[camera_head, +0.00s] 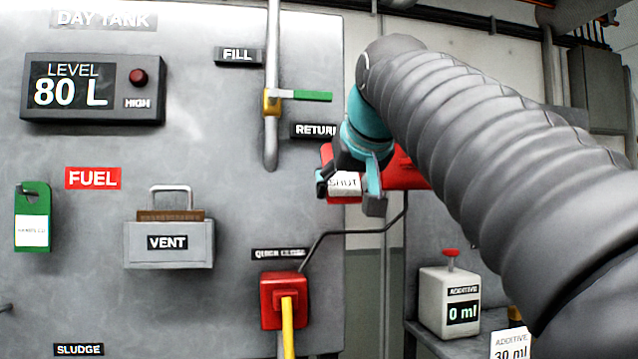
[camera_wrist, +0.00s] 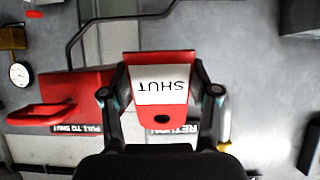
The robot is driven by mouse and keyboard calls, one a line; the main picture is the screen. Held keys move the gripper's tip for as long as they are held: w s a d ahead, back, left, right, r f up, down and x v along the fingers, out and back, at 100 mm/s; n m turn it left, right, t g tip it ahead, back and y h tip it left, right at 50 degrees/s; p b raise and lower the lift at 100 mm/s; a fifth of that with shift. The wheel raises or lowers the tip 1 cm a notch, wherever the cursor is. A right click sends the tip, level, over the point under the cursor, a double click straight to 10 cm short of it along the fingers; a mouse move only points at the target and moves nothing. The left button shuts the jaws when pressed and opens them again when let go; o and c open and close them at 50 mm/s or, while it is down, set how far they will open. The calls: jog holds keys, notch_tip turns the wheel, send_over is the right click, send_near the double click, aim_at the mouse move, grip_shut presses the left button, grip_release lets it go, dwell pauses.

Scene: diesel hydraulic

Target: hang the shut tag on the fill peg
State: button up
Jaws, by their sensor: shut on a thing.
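My gripper (camera_head: 348,192) is shut on the red shut tag (camera_head: 344,183), whose white label reads SHUT. In the wrist view the gripper (camera_wrist: 161,78) has a finger on each side of the tag (camera_wrist: 160,72). The tag's dark hole (camera_wrist: 161,118) shows at the lower end, towards my palm. I hold the tag in front of the panel's right edge, below the RETURN label (camera_head: 314,130). The FILL label (camera_head: 237,55) is higher and to the left, beside a vertical pipe (camera_head: 272,50). I cannot make out a fill peg in either view.
A yellow valve with a green lever (camera_head: 312,96) sits on the pipe. A red box (camera_head: 405,172) is behind my gripper. A green tag (camera_head: 32,210) hangs at far left, near the VENT box (camera_head: 168,243). A red quick-close unit (camera_head: 284,298) sits below.

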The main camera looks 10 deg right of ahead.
jog(key=shift+w+f+b, duration=0.4)
jog(key=shift+f, duration=0.25)
jog(key=shift+w+f+b, duration=0.35)
jog(key=shift+f, duration=0.25)
jog(key=shift+w, duration=0.1)
jog(key=shift+w+f+t+b, duration=0.25)
jog(key=shift+w+t+b, duration=0.3)
jog(key=shift+b, duration=0.7)
jog(key=shift+w+f+t+b, duration=0.2)
jog(key=shift+w+t+b, duration=0.35)
jog(key=shift+b, duration=0.65)
jog(key=shift+w+f+t+b, duration=0.2)
jog(key=shift+w+t+b, duration=0.75)
jog(key=shift+b, duration=1)
jog(key=shift+w+f+t+b, duration=0.15)
jog(key=shift+w+t+b, duration=0.75)
jog(key=shift+b, duration=1.05)
jog(key=o, duration=1.1)
jog(key=shift+s, duration=0.1)
jog(key=s, duration=1.2)
jog(key=shift+f, duration=0.1)
